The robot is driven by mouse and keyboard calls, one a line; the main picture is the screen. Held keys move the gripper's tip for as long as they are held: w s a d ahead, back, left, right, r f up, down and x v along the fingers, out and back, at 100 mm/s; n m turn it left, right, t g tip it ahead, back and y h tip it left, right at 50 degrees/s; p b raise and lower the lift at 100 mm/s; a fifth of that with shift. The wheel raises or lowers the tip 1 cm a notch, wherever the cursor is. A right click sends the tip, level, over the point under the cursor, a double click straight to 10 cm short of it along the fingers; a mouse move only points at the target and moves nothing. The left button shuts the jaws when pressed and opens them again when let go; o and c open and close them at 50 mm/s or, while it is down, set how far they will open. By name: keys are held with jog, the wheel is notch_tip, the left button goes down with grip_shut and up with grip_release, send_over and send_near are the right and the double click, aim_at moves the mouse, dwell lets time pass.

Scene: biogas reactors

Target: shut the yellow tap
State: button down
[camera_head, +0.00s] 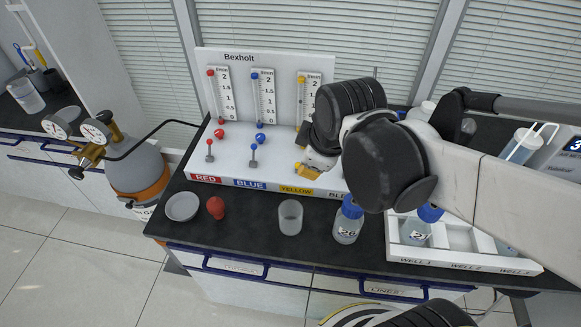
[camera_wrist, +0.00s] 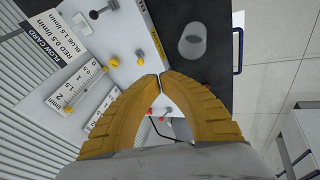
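The yellow tap is largely hidden by my arm in the head view, below the yellow flow tube (camera_head: 301,92) on the white panel. In the wrist view two small yellow parts show on the panel: a round one (camera_wrist: 113,62) and a smaller one (camera_wrist: 140,55) beside the fingertips. I cannot tell which is the tap's handle. My gripper (camera_wrist: 161,77) has its two orange fingers together at the tips, with nothing seen between them. It also shows in the head view (camera_head: 306,171), low over the panel's yellow section. I cannot tell whether it touches the tap.
The red tap (camera_head: 210,150) and blue tap (camera_head: 253,154) stand left of my gripper. In front are a beaker (camera_head: 290,218), a blue-capped bottle (camera_head: 348,222), a red ball-like object (camera_head: 216,208) and a dish (camera_head: 182,207). A well tray (camera_head: 460,262) is at right.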

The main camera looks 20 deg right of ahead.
jog(key=w+a+f+n+g+p, duration=0.2)
jog(key=w+f+n, duration=0.4)
jog(key=n, duration=0.9)
jog(key=shift+a+n+g, duration=0.3)
jog(key=shift+a+g, duration=0.1)
jog(key=shift+a, duration=0.2)
jog(key=shift+w+f, duration=0.1)
jog(key=shift+f, duration=0.05)
jog(key=b+x, duration=0.4)
jog(key=x, duration=0.6)
jog(key=shift+f, duration=0.1)
jog(key=shift+w+d+r, duration=0.75)
jog(key=shift+d+r, duration=0.05)
jog(key=shift+d, duration=0.2)
jog(key=shift+w+d+r, duration=0.35)
jog(key=shift+w+d+r+g+y, duration=0.15)
jog(key=shift+w+r+g+y, duration=0.2)
jog(key=shift+g, duration=0.35)
